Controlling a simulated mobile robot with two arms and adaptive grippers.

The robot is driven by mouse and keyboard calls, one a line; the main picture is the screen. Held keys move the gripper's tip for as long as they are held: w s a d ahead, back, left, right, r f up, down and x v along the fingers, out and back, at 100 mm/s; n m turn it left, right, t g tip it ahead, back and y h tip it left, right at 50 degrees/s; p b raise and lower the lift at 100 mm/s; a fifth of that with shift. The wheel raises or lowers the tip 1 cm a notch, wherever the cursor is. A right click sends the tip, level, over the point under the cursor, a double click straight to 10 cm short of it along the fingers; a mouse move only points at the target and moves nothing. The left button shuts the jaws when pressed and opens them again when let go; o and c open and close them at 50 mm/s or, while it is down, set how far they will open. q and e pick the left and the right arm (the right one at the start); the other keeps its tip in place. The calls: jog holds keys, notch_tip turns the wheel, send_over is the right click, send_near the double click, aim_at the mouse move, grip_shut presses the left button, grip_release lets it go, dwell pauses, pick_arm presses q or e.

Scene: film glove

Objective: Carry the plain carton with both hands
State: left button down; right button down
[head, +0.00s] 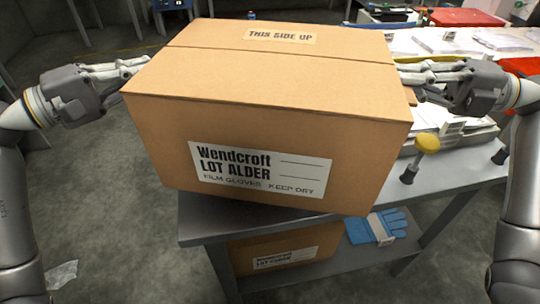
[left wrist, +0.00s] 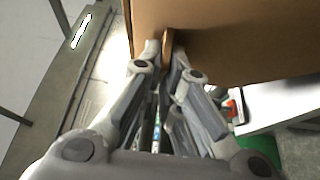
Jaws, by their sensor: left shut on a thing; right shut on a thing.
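A large brown carton (head: 255,120) fills the middle of the head view, with a "Wendcroft LOT ALDER" label on its front and "THIS SIDE UP" tape on top. It looks slightly turned, its front overlapping the table edge; I cannot tell whether its bottom touches the table. My left gripper (head: 138,67) is shut at its left side. In the left wrist view, the left fingers (left wrist: 165,48) pinch a thin brown tab standing out from the carton (left wrist: 230,40). My right gripper (head: 408,71) is shut at the carton's right side; its fingertips are partly hidden.
A grey table (head: 455,168) stands under and behind the carton, with papers, a yellow-headed tool (head: 427,144) and a red container (head: 465,17). On its lower shelf are another labelled carton (head: 290,245) and blue gloves (head: 378,228).

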pick_arm(q)
jog(key=shift+a+f, duration=0.1)
jog(key=shift+f, duration=0.05)
pick_arm(e)
jog(key=shift+d+f, duration=0.1)
jog(key=shift+f, duration=0.05)
